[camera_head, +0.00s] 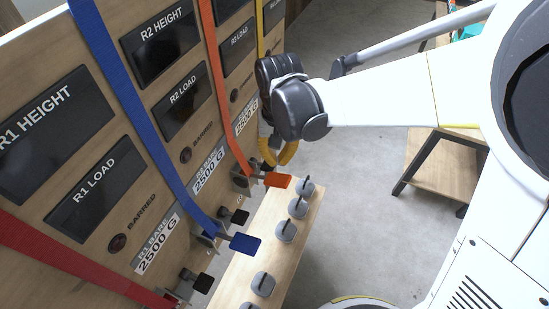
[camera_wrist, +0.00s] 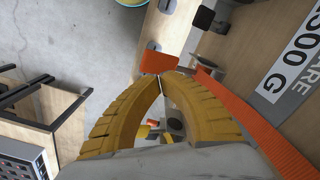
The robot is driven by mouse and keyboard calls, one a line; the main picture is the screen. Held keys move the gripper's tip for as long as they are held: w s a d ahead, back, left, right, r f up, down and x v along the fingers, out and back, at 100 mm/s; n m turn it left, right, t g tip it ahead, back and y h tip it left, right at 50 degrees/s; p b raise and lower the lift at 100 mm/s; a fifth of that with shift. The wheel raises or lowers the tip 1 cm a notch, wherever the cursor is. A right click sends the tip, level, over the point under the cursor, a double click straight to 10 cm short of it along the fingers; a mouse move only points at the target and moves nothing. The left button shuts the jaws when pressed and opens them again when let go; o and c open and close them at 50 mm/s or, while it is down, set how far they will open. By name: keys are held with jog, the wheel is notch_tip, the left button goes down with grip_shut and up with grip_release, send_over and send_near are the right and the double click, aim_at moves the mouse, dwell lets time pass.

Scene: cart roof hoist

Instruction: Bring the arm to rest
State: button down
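My arm reaches in from the right in the head view, toward the board. My gripper (camera_head: 283,160) has ridged yellow fingers, just above and behind the orange paddle (camera_head: 277,180). In the wrist view, the gripper fingers (camera_wrist: 160,80) curve together and their tips meet with nothing seen held between them. The orange paddle (camera_wrist: 158,62) shows just beyond the tips in that view. I cannot tell whether they touch it. The orange strap (camera_wrist: 245,112) runs close beside the right finger.
A wooden board (camera_head: 150,200) with dark display plates, straps and levers stands at left. A blue paddle (camera_head: 245,243) juts out nearer. Grey weights (camera_head: 286,230) stand on a narrow wooden shelf (camera_head: 235,275). A wooden table (camera_head: 440,165) stands right; grey floor (camera_head: 350,230) lies between.

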jog(key=shift+r, duration=0.85)
jog(key=shift+d, duration=0.1)
jog(key=s+d+f+m+t+b, duration=0.1)
jog(key=s+d+f+t+b, duration=0.2)
jog(key=d+f+b, duration=0.4)
jog(key=s+d+f+m+t+b, duration=0.1)
jog(key=s+d+f+t+b, duration=0.3)
jog(key=d+b, duration=1)
notch_tip(320, 180, down, 3)
jog(key=s+b, duration=0.2)
jog(key=b, duration=0.2)
jog(key=shift+d+f, duration=0.15)
jog(key=shift+d, duration=0.15)
